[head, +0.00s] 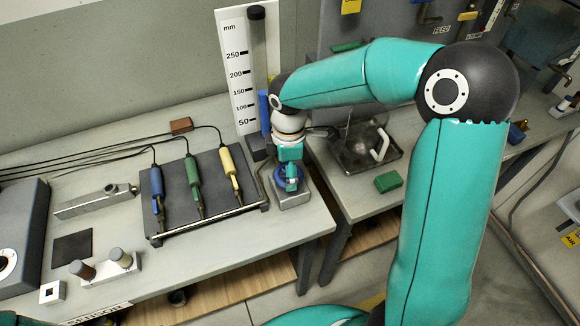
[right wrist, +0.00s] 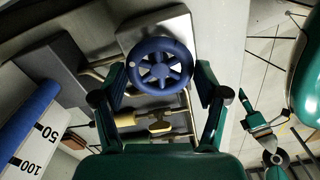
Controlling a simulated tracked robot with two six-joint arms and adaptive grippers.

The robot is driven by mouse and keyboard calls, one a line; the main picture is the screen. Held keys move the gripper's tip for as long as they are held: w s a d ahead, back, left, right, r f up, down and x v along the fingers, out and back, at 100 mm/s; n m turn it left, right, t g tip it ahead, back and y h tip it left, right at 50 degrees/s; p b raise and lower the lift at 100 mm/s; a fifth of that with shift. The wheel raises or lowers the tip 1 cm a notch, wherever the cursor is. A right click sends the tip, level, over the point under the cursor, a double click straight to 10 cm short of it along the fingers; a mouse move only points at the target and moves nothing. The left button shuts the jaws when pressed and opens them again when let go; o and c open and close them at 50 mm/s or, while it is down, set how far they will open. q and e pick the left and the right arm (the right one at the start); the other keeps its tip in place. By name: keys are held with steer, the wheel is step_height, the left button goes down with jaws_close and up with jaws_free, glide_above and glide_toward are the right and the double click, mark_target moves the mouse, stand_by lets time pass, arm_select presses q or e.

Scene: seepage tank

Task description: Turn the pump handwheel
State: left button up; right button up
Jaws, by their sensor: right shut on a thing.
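The blue pump handwheel (right wrist: 160,67) has a round rim and spokes. It sits on a grey block, which the head view shows as the pump base (head: 292,200) at the front right corner of the left bench. My right gripper (head: 291,180) comes down onto the handwheel (head: 281,172) from above and hides much of it.
A scale board (head: 237,70) and a tall dark column (head: 258,50) stand just behind the handwheel. A rack with blue, green and yellow probes (head: 228,165) lies to its left. A clear-covered tray (head: 365,165) and green block (head: 388,181) are on the right bench.

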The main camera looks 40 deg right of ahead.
steer(key=shift+s+d+f+n, duration=0.1)
steer(key=shift+s+n, duration=0.05)
steer(key=shift+n, duration=0.15)
steer(key=o, duration=1.2)
steer(key=shift+d, duration=0.1)
steer(key=shift+c, duration=0.2)
steer(key=shift+r, duration=0.2)
steer(key=shift+r, duration=0.3)
step_height(320, 180, up, 11)
